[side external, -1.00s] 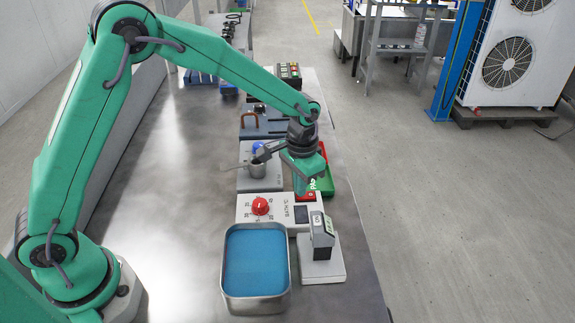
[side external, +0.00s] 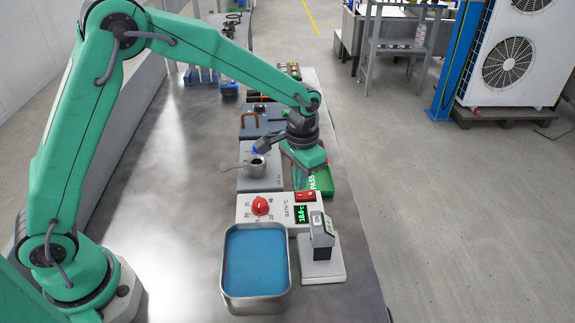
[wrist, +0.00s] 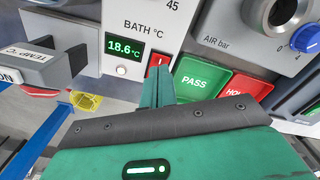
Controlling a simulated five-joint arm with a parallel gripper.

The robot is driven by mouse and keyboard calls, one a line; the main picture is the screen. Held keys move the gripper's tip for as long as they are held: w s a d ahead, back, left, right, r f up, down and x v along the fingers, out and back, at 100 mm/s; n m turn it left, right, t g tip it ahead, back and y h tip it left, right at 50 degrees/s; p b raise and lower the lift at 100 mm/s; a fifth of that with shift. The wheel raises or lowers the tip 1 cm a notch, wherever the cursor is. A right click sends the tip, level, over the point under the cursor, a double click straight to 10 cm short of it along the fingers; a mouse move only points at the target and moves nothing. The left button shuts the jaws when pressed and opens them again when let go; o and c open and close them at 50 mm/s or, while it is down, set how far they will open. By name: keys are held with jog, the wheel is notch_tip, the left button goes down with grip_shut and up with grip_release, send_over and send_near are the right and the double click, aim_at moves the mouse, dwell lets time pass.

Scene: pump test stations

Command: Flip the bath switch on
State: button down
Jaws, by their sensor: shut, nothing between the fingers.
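The white bath control panel (side external: 275,212) stands behind the bath, a metal tank (side external: 225,287) of blue liquid. Its red bath switch (side external: 305,197) sits at the panel's upper right; in the wrist view the red rocker (wrist: 157,61) shows just beyond my fingertips, partly hidden by them. The bath display (side external: 302,214) is lit green and reads 18.6 °C in the wrist view (wrist: 124,48). My gripper (side external: 301,187) is shut and empty, close behind the switch; in the wrist view its green fingers (wrist: 157,85) point at it. I cannot tell whether they touch it.
A red dial (side external: 261,206) is on the panel's left. A grey temperature reader (side external: 321,232) stands at the front right. A green PASS tray (wrist: 197,80) and a red HOLD tray (wrist: 246,86) lie beside the switch. A grey station with a metal cup (side external: 257,167) is behind.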

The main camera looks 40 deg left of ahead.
aim_at(298, 195)
jog(key=shift+r, duration=2.2)
jog(key=s+a+r+n+t, duration=0.1)
jog(key=s+a+r+t, duration=0.2)
jog(key=s+a+r, duration=0.65)
jog(key=s+a+r+n+t, duration=0.1)
jog(key=s+a, duration=0.1)
jog(key=s, duration=0.5)
jog(key=s+a+r+n+t, duration=0.1)
jog(key=s+r, duration=0.1)
jog(key=s, duration=0.5)
jog(key=shift+s+a+r+t, duration=0.2)
jog(key=shift+s+a+t, duration=0.1)
jog(key=shift+a, duration=0.1)
